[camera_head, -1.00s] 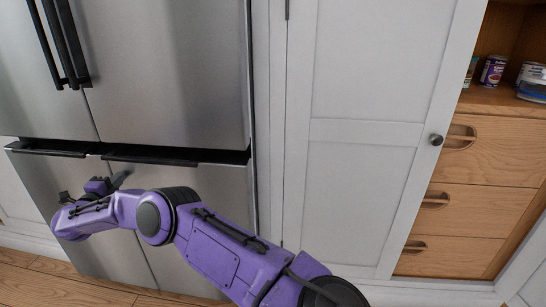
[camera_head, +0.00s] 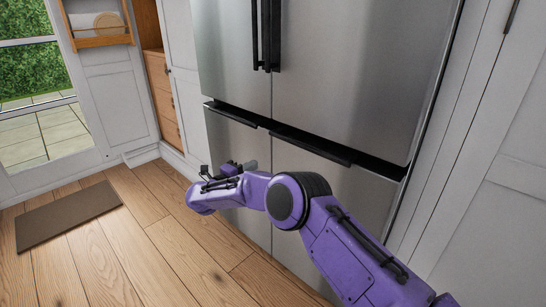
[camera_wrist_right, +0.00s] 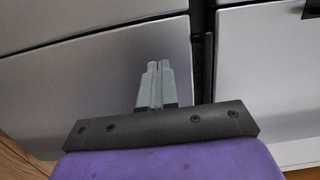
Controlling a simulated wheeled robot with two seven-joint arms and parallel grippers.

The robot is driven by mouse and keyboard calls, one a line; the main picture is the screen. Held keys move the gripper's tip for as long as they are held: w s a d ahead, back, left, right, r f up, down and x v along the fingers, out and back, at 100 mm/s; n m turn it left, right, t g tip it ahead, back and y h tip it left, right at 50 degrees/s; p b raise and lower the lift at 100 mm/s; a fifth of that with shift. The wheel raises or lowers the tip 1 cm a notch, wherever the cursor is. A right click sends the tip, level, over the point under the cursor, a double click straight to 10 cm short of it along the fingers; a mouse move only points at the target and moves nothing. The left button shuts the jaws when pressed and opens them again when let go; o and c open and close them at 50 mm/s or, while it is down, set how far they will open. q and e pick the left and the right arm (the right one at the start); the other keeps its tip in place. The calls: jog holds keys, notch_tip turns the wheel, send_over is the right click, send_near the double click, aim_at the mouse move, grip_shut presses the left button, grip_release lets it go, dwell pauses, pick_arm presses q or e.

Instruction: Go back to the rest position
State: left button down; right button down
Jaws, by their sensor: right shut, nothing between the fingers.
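My right arm, purple with black joints, comes in from the lower right in the head view. Its right gripper (camera_head: 250,165) is at the far end of the arm, in front of the lower part of the steel fridge (camera_head: 350,75). In the right wrist view the right gripper (camera_wrist_right: 157,70) shows its two grey fingers together, with nothing between them. The fridge's lower front (camera_wrist_right: 100,75) is behind the fingers there. My left gripper is in neither view.
The fridge's black upright handles (camera_head: 265,35) and black drawer handles (camera_head: 310,150) stick out near the arm. A white cabinet (camera_head: 490,190) stands at right. Wooden floor (camera_head: 150,220) with a brown mat (camera_head: 68,215) is open at left, before a glass door (camera_head: 40,95).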

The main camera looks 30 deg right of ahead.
jog(key=shift+v, duration=1.15)
